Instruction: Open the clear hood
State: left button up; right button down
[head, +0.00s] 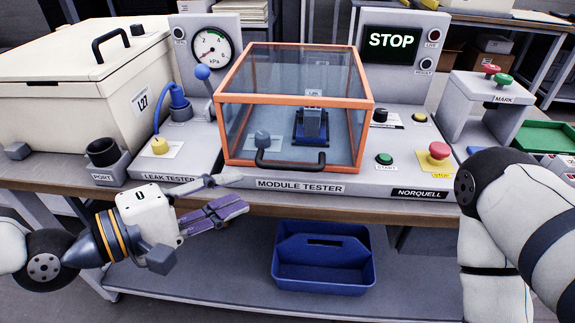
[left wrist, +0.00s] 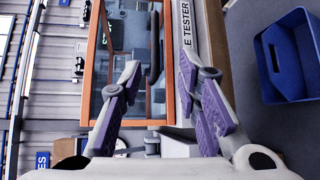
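The clear hood (head: 232,98) has an orange frame and sits closed on the module tester (head: 300,185). Its black bar handle (head: 290,165) is on the lower front edge; the handle also shows in the left wrist view (left wrist: 154,50). My left gripper (head: 240,193) is open and empty, in front of the bench edge, left of the handle and apart from it. In the left wrist view its purple-padded fingers (left wrist: 158,70) are spread, with the handle beyond, between their tips. My right arm comes in at the right; its gripper is out of view.
A blue fixture (head: 311,128) stands under the hood. The leak tester's lever with a blue knob (head: 202,73) is close to the hood's left. START (head: 384,159) and yellow-based red STOP (head: 439,151) buttons are to the right. A blue tote (head: 323,270) sits on the lower shelf.

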aim_at(283, 168)
pick_arm(q)
jog(key=x, duration=1.2)
jog(key=shift+w+r, duration=0.15)
jog(key=shift+r, duration=0.15)
grip_shut()
